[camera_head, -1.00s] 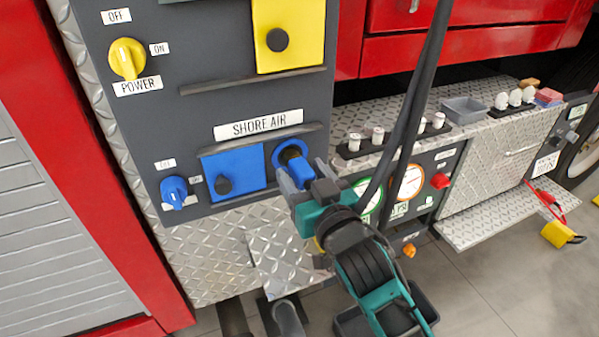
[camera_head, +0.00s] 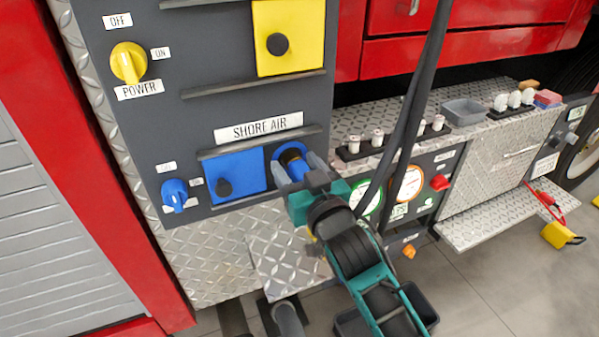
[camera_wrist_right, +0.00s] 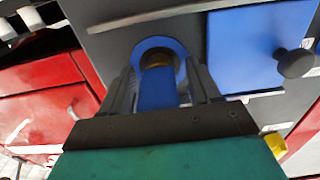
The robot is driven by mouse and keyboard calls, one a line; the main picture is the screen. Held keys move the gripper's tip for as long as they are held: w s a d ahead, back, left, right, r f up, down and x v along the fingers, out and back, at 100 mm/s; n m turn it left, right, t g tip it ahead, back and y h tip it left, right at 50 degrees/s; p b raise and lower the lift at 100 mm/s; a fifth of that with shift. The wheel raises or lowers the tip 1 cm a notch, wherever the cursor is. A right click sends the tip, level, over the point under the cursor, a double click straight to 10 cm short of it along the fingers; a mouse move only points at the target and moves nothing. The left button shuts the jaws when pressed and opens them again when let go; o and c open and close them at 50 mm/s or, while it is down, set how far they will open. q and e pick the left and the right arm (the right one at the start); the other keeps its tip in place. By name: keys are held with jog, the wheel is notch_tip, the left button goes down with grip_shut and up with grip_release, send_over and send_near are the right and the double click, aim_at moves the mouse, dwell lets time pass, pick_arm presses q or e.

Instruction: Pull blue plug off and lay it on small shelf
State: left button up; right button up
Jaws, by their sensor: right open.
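The blue plug (camera_head: 297,169) is at the round blue-rimmed socket (camera_head: 278,152) below the SHORE AIR label. A brass-coloured collar shows at the plug's socket end. I cannot tell whether the plug is still seated. My right gripper (camera_head: 301,171) is open, with one finger on each side of the plug. In the right wrist view the plug (camera_wrist_right: 157,92) lies between the two fingers, with gaps visible. A low diamond-plate ledge (camera_head: 500,222) juts out at the right; I cannot tell if it is the small shelf. My left gripper is not in view.
Left of the socket are a blue panel with a black knob (camera_head: 224,187) and a blue switch (camera_head: 174,194). Black hoses (camera_head: 408,130) hang right of my gripper, before the gauges (camera_head: 409,183). A grey bin (camera_head: 463,111) stands on the upper diamond-plate deck.

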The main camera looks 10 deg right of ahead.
jog(key=shift+p, duration=0.5)
dwell(0.5)
jog(key=shift+c, duration=0.2)
grip_shut()
dwell(0.4)
jog(key=shift+s, duration=0.1)
jog(key=shift+s+d+p, duration=0.15)
jog(key=shift+s+p, duration=0.1)
jog(key=shift+s, duration=0.45)
jog(key=shift+s+d+p, duration=0.15)
jog(key=shift+s+p, duration=0.05)
jog(key=shift+s, duration=0.45)
jog(key=shift+s+d, duration=0.15)
jog(key=shift+s, duration=1.4)
